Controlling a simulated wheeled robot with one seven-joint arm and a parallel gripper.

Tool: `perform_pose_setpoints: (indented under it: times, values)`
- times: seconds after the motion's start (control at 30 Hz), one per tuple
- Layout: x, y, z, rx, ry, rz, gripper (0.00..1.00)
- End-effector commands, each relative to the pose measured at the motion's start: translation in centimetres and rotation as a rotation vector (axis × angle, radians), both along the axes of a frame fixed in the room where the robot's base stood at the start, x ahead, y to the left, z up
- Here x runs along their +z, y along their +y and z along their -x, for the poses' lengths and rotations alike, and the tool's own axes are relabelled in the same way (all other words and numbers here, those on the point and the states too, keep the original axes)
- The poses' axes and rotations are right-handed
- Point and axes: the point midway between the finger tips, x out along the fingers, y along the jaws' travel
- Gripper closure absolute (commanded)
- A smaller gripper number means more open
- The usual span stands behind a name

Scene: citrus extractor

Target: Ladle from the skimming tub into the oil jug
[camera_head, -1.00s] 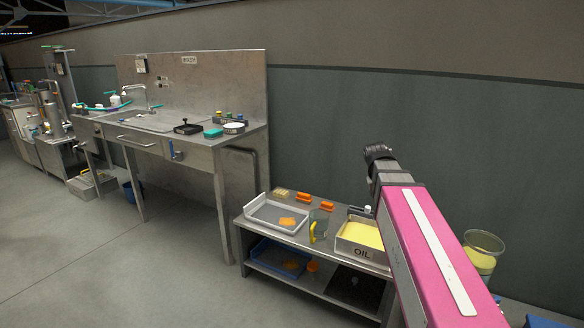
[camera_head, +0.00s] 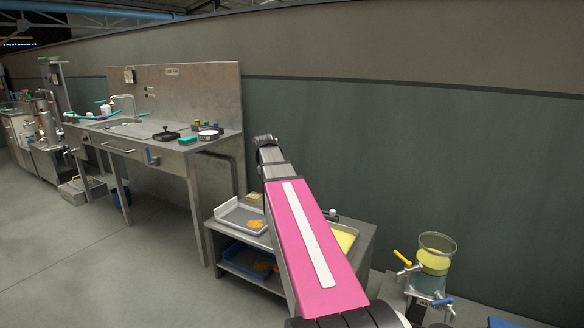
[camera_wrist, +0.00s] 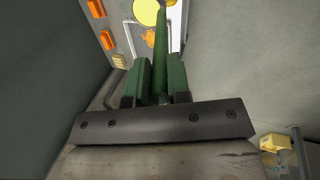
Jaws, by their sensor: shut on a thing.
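My gripper (camera_wrist: 160,68) has green fingers shut on a slim green ladle handle (camera_wrist: 161,35) in the wrist view. A round yellow surface (camera_wrist: 147,12) shows by the handle's far end; I cannot tell whether it is the filled ladle bowl or something beyond. The skimming tub (camera_head: 354,233), with yellow liquid in it, stands on the low bench, partly behind my pink arm in the head view. The oil jug is hidden behind my arm there. My gripper and the ladle cannot be made out in the head view.
A white tray (camera_head: 228,226) with orange matter is on the low bench's left end. Orange blocks (camera_wrist: 108,40) lie along the wall. A glass vessel (camera_head: 437,262) with a yellow layer and taps stands right of the bench. A steel sink counter (camera_head: 195,148) is left; floor is clear in front.

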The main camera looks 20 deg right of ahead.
Motion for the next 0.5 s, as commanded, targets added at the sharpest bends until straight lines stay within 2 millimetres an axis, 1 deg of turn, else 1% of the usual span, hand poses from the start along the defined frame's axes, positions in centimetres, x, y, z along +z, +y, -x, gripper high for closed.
perform_pose_setpoints:
  times: [0.03, 0.1, 0.23, 0.33, 0.4, 0.5]
  values:
    - [0.5, -2.0, -1.3, 0.058, -0.002, -0.001, 1.0]
    - [1.0, -4.2, -2.2, 0.154, -0.002, 0.0, 1.0]
    - [1.8, -7.8, -3.5, 0.3, -0.002, 0.0, 1.0]
    - [2.3, -9.7, -4.1, 0.382, -0.002, 0.001, 1.0]
    - [2.6, -10.5, -4.4, 0.422, -0.001, 0.001, 1.0]
    - [2.7, -11.2, -4.5, 0.452, 0.0, 0.0, 1.0]
